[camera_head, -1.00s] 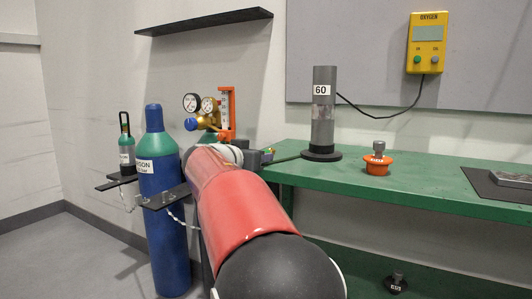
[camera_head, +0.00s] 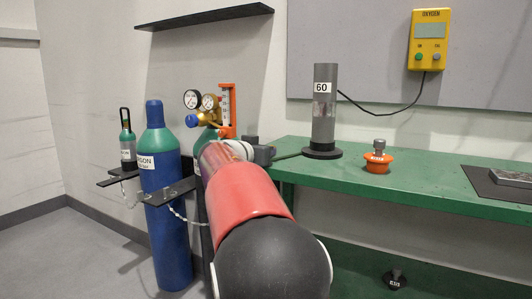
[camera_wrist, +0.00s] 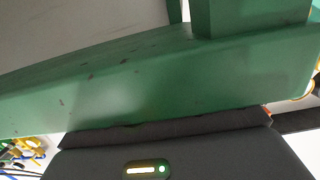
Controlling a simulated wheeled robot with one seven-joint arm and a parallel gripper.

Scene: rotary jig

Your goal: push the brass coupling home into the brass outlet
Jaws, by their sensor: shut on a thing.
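My gripper (camera_head: 262,153) is a dark block at the far end of my red arm, by the left end of the green bench. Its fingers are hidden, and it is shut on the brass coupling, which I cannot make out. A thin green hose (camera_head: 289,155) runs right from it along the bench. The brass regulator (camera_head: 208,115), with two gauges and a blue knob, is up and left of my gripper. The brass outlet cannot be told apart there. In the wrist view, my dark gripper body (camera_wrist: 190,150) fills the bottom, with the coupling out of sight.
A blue cylinder (camera_head: 164,205) stands left of my arm, held by a dark bracket with a chain. A grey tube marked 60 (camera_head: 324,115) and an orange-based part (camera_head: 378,163) stand on the green bench (camera_head: 435,182). The floor at left is clear.

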